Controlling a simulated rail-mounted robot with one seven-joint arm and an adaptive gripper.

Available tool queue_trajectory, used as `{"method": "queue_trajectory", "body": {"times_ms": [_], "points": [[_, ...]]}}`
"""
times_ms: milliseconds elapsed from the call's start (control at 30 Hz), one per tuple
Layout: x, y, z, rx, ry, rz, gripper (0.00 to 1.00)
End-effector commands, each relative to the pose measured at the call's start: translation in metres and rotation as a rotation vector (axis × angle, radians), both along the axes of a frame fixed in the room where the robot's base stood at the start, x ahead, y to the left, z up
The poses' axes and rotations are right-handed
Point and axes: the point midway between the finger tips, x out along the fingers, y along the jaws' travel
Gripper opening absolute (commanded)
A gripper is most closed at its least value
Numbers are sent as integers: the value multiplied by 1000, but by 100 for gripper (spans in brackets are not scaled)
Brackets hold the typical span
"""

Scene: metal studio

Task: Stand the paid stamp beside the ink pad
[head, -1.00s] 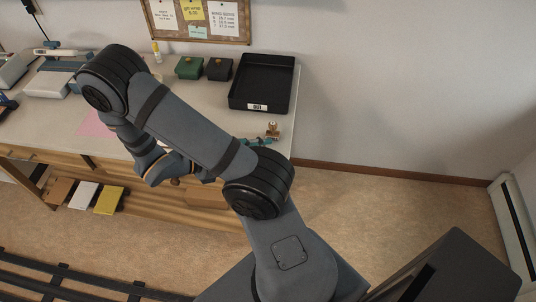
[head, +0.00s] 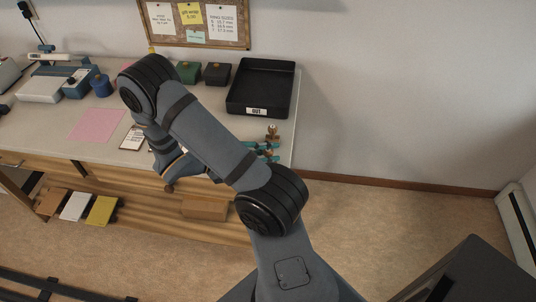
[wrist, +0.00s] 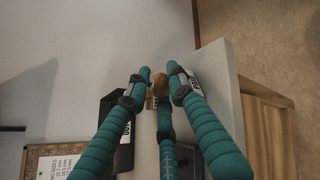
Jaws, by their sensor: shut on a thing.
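My gripper (head: 268,150) has teal fingers and is at the table's right end, in front of the black tray. It is shut on a small brown, wood-coloured piece (wrist: 159,86), which looks like the stamp; it also shows above the fingers in the head view (head: 272,131). The fingers hide much of it, and I cannot read its marking. I cannot tell whether either is the ink pad.
The black tray (head: 232,105) marked OUT stands at the back right. A pink sheet (head: 97,125), a small card (head: 132,138) and a blue object (head: 101,86) lie left of my arm. The table's right edge is close to my gripper. A noticeboard (head: 219,35) hangs behind.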

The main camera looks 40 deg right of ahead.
Motion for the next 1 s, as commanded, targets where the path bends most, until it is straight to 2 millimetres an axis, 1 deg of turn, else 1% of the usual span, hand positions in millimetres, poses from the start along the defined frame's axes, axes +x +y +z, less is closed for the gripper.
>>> {"method": "queue_trajectory", "body": {"times_ms": [167, 200, 500, 733, 833, 967, 1000], "points": [[0, 0, -2, 0, 0, 0, 0], [0, 0, -2, 0, 0, 0, 22], [0, 0, -1, 0, 0, 0, 40], [0, 0, -1, 0, 0, 0, 40], [0, 0, 3, 0, 0, 0, 40], [5, 14, 7, -1, -3, 5, 40], [6, 21, 10, 0, -4, 5, 40]]}}
